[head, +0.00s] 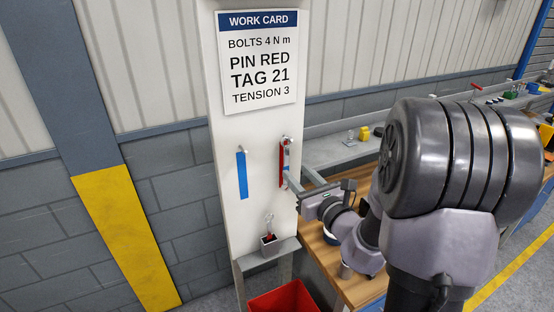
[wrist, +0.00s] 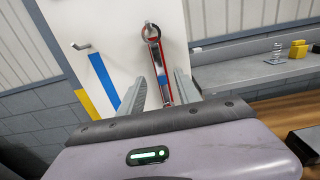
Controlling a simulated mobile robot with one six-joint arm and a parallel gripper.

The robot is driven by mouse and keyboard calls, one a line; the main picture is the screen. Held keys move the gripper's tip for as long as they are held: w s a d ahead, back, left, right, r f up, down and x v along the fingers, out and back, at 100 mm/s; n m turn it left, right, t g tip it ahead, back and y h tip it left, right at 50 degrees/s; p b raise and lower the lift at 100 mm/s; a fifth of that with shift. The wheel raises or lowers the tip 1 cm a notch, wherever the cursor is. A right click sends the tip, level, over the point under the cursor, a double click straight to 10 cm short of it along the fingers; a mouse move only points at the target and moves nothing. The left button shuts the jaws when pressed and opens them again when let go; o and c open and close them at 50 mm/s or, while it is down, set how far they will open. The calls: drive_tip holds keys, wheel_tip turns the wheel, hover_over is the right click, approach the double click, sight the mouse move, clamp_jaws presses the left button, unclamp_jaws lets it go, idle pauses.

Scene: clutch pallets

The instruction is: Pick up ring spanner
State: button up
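The ring spanner (wrist: 160,62) hangs upright, its ring end over a peg on the white board, against a red strip. In the head view the spanner (head: 286,153) shows on the right half of the board, its lower part near my fingers. A small blue patch shows at its lower part. My gripper (wrist: 161,80) is open, one finger on each side of the spanner's lower shaft as the wrist view sees it. I cannot tell whether either finger touches it. In the head view my gripper (head: 288,178) reaches the board from the right.
An empty peg with a blue strip (head: 241,176) is left of the spanner. A work card (head: 257,60) is above. A small grey holder (head: 269,246) sits below on a ledge, over a red bin (head: 283,300). A wooden bench (head: 318,258) stands to the right.

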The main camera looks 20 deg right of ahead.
sight(287, 160)
drive_tip(key=w, duration=0.5)
drive_tip(key=shift+w+a+r, duration=0.1)
drive_tip(key=shift+w+r, duration=0.05)
drive_tip(key=shift+w, duration=0.2)
drive_tip(key=shift+s, duration=0.15)
drive_tip(key=shift+c, duration=0.7)
clamp_jaws()
drive_tip(key=shift+r, duration=0.15)
